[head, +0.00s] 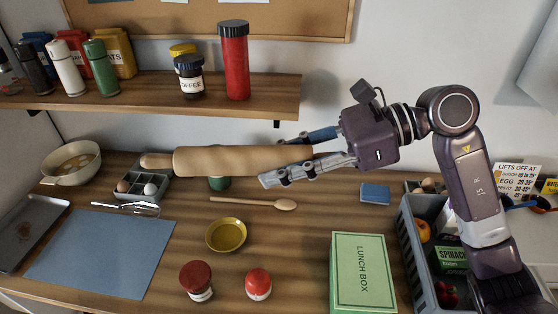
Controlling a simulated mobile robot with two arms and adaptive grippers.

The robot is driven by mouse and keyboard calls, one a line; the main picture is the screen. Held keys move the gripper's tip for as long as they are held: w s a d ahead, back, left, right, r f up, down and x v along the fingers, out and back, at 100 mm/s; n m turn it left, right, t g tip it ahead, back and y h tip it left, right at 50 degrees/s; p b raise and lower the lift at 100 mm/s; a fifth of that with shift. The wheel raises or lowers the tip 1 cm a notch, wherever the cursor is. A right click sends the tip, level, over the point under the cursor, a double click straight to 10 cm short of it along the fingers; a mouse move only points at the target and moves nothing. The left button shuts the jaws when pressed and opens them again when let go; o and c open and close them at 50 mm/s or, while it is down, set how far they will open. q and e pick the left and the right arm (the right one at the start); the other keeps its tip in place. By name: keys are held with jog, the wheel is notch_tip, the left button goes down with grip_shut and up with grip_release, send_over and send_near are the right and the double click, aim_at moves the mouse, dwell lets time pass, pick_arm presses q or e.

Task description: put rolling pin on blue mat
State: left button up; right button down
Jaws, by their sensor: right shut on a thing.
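The rolling pin (225,161) is pale wood with a handle at its left end. It is held roughly level in the air, with its left handle in front of the back wall, above the table. My right gripper (298,160) is shut on its right end, and the fingers hide that end. The blue mat (100,252) lies flat and bare on the table at the left front. The rolling pin is apart from the mat, behind it and to its right. My left gripper is not in view.
An egg tray (128,197), a whisk (125,207), a wooden spoon (252,202) and a yellow bowl (226,236) are on the table. A dark baking tray (32,228) lies left of the mat. A green lunch box (362,272) and a grey crate (408,262) stand right. A shelf (150,103) hangs above.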

jog(key=shift+r, duration=0.1)
jog(key=s+d+f+m+t+h, duration=0.1)
jog(key=s+d+f+m+t, duration=0.1)
jog(key=d+f, duration=0.5)
jog(key=s+d+f+m+t+h, duration=0.1)
jog(key=d+f+m+t, duration=0.4)
jog(key=d, duration=0.8)
notch_tip(320, 180, down, 3)
jog(key=shift+s+f+m+t+h, duration=0.2)
jog(key=shift+s+m+t+h, duration=0.1)
jog(key=shift+s+t, duration=0.3)
